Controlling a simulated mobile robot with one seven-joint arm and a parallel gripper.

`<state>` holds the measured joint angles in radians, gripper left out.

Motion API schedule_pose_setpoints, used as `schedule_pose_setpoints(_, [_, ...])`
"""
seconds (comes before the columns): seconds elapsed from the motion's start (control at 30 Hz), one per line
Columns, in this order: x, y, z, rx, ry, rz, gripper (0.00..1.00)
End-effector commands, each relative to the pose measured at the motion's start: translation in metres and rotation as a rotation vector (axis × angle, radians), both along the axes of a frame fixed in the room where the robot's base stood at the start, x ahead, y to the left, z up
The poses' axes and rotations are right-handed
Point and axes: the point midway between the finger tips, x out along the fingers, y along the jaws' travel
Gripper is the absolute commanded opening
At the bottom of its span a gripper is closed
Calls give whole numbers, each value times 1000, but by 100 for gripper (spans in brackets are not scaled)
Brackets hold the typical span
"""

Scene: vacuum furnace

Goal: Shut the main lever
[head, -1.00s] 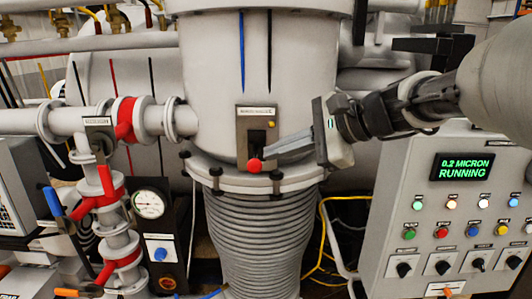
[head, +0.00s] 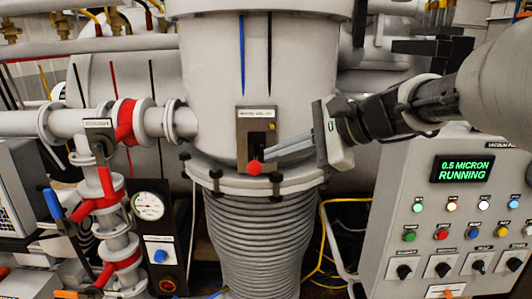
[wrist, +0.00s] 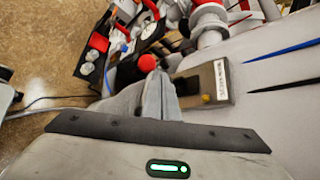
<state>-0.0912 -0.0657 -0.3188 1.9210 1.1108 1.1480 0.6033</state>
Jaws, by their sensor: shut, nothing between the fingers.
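The main lever is a red ball knob (head: 254,167) at the lower end of a slot in a dark plate (head: 257,127) on the front of the grey vessel. The knob is low, below the slot. My gripper (head: 268,157) comes in from the right with its fingers together and empty, the tips just right of the knob. In the wrist view the shut fingers (wrist: 155,95) point at the plate (wrist: 212,84), with the red knob (wrist: 147,62) just beyond the tips to the left. I cannot tell whether the tips touch the lever.
A control panel (head: 455,215) stands at the right, its display reading 0.5 micron running. Pipes with red valves (head: 126,120) and a pressure gauge (head: 149,206) are at the left. A flange (head: 260,183) with clamps juts out just below the lever.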

Motion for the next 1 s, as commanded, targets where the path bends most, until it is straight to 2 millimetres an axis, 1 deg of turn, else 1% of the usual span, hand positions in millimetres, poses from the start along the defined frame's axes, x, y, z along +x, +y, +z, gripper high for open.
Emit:
schedule_pose_setpoints(0.27, [0, 0, 1, 0, 0, 0, 0])
schedule_pose_setpoints(0.67, [0, 0, 16, 0, -1, 0, 0])
schedule_pose_setpoints(1.0, [0, 0, 16, 0, 0, 0, 0])
